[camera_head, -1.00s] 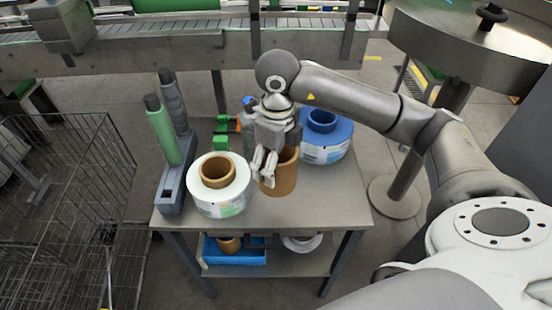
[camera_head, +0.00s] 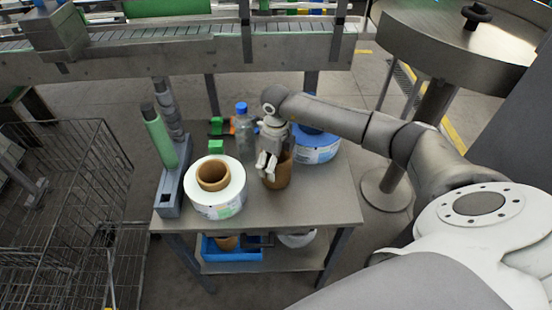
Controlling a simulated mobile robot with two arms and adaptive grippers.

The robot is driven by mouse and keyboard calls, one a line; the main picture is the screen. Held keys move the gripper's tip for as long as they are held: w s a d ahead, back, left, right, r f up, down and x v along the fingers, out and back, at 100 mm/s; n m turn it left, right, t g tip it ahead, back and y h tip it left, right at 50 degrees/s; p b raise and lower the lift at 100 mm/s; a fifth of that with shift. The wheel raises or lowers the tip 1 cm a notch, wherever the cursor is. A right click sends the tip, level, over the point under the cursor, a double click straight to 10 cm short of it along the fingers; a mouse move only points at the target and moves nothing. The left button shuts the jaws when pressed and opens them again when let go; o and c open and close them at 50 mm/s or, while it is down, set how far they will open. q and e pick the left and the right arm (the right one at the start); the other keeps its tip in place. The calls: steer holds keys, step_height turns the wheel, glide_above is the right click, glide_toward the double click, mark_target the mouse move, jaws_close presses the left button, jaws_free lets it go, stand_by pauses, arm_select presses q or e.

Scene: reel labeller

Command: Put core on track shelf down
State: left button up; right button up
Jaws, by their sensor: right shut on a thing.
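A brown cardboard core (camera_head: 278,174) stands upright on the top of the grey table, between the white reel and the blue reel. My right gripper (camera_head: 266,170) is shut on the core's wall at its left side. Part of the core is hidden behind the gripper. The track shelf is probably the lower shelf (camera_head: 270,257) under the table top, but I cannot tell for sure. A blue bin (camera_head: 232,250) on it holds a brown core (camera_head: 227,242). My left gripper is not in view.
A white reel (camera_head: 215,202) and a blue reel (camera_head: 318,148) flank the core. A bottle (camera_head: 243,125), green blocks (camera_head: 216,146) and a holder with upright rolls (camera_head: 170,190) stand nearby. A wire cart (camera_head: 65,200) is at left. The table's front right (camera_head: 320,205) is clear.

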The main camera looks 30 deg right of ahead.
steer(key=shift+f, duration=0.1)
steer(key=shift+f, duration=0.1)
steer(key=o, duration=1.1)
steer(key=shift+r, duration=0.3)
step_height(320, 180, up, 12)
steer(key=b, duration=0.3)
steer(key=shift+f, duration=0.15)
